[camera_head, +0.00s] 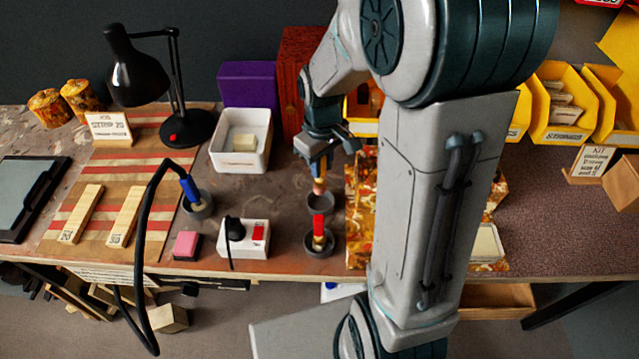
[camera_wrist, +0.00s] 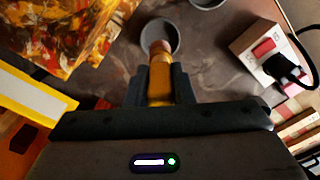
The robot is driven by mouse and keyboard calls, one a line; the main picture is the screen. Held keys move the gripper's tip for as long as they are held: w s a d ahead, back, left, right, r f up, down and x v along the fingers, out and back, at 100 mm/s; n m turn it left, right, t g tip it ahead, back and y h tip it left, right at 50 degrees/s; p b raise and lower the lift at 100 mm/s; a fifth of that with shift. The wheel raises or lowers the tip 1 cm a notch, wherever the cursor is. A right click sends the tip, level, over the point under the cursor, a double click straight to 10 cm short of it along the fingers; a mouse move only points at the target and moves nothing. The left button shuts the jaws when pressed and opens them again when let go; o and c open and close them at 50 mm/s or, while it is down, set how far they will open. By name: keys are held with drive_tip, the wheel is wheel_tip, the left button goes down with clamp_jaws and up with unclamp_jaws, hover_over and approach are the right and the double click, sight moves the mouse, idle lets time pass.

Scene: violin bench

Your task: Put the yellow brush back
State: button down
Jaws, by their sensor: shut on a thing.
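My gripper (camera_head: 318,166) is shut on the yellow brush (camera_wrist: 160,82), which points down between the fingers. The brush's pinkish lower end also shows below the fingers in the head view (camera_head: 319,186). A round grey cup (camera_head: 320,204) stands right under it, and its rim shows in the wrist view (camera_wrist: 174,32). The brush end overlaps the cup's opening in the wrist view. In the head view it looks at or just above the far rim; I cannot tell whether it is inside. A red brush (camera_head: 319,226) stands in another grey cup nearer the front edge.
A white switch box (camera_head: 256,240) with a black plug stands left of the cups. A blue-handled corded tool (camera_head: 190,188) stands in a holder farther left. A patterned block (camera_wrist: 62,35) is close on the other side. A white tray (camera_head: 225,160) and purple box (camera_head: 250,85) are behind.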

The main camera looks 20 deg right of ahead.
sight(322, 180)
drive_tip(key=shift+f, duration=3.1)
drive_tip(key=shift+f, duration=0.1)
drive_tip(key=shift+f, duration=0.15)
drive_tip(key=c, duration=1.3)
unclamp_jaws()
drive_tip(key=shift+o, duration=0.2)
drive_tip(key=shift+r, duration=0.2)
